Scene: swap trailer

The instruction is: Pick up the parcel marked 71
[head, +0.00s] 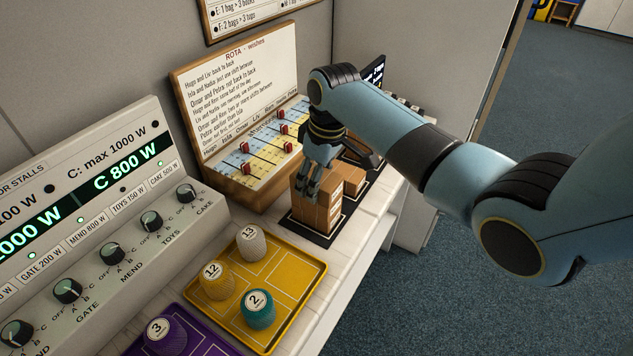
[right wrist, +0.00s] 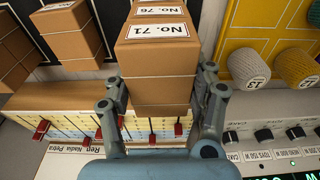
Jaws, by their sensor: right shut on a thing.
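The brown parcel marked No. 71 (right wrist: 157,58) is between the two fingers of my right gripper (right wrist: 164,92) in the right wrist view, with its white label facing the camera. The gripper is shut on it, one finger on each side. A parcel marked No. 76 (right wrist: 158,12) is just behind it. In the head view my right gripper (head: 313,183) points down onto a group of brown parcels (head: 312,215) at the black tray (head: 308,232). I cannot tell whether parcel 71 is clear of what is under it. My left gripper is not in view.
More brown parcels (right wrist: 68,30) stand to the left in the wrist view. A yellow tray (head: 277,262) with several numbered spools lies in front of the black tray. The rota board (head: 235,95) stands behind, and a knob panel (head: 120,215) is at left.

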